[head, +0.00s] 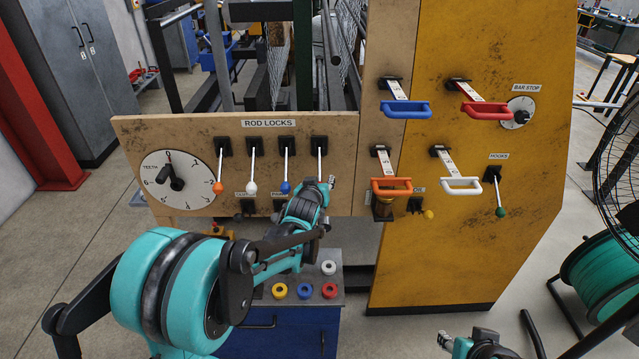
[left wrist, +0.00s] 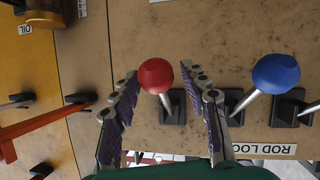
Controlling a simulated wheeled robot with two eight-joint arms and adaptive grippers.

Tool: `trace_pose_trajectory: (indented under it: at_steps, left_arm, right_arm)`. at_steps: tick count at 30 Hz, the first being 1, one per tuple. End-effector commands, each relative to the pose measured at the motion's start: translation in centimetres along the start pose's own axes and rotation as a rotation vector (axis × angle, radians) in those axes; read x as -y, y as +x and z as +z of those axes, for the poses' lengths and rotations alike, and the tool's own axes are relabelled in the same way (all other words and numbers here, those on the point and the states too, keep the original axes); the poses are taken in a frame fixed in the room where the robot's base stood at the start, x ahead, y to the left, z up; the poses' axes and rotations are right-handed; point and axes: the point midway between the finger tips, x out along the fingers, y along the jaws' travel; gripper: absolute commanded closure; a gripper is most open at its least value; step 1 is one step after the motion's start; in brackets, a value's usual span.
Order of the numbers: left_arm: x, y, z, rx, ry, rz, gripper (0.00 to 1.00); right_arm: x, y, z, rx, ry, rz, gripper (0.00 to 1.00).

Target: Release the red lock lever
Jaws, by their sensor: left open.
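The red lock lever (head: 319,150) is the rightmost of the rod lock levers and hangs downward. My left gripper hides its knob in the head view. In the left wrist view the red knob (left wrist: 155,77) sits between the two fingers, with a visible gap on each side. My left gripper (head: 326,184) is open around the lever and also shows in the left wrist view (left wrist: 160,70). My right gripper (head: 445,339) is at the bottom edge of the head view, away from the panel; its jaws are too small to judge.
Blue (head: 286,187), white (head: 252,187) and orange (head: 218,187) knobbed levers hang in a row to the left. A numbered dial (head: 175,180) is farther left. Coloured handles, including a red one (head: 486,110), project at right. A blue cabinet (head: 285,335) carries several coloured rings below.

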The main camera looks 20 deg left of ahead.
Motion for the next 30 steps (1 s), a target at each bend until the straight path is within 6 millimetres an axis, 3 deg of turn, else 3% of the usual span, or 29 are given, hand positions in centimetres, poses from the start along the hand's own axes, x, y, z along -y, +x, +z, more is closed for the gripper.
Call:
trace_pose_trajectory:
  at_steps: [3,8,30]
  left_arm:
    - [0.0,-0.03,-0.02,0.0,0.0,0.0,0.58]
    - [0.0,-0.04,-0.01,0.0,0.0,0.0,1.0]
    - [-0.02,-0.15,0.03,0.009,-0.002,-0.001,1.0]
  right_arm:
    - [0.0,-0.02,-0.02,0.0,0.0,0.0,0.6]
    - [0.0,-0.02,-0.02,0.0,0.0,0.0,0.6]
    - [0.0,-0.16,-0.11,0.0,0.0,0.0,0.6]
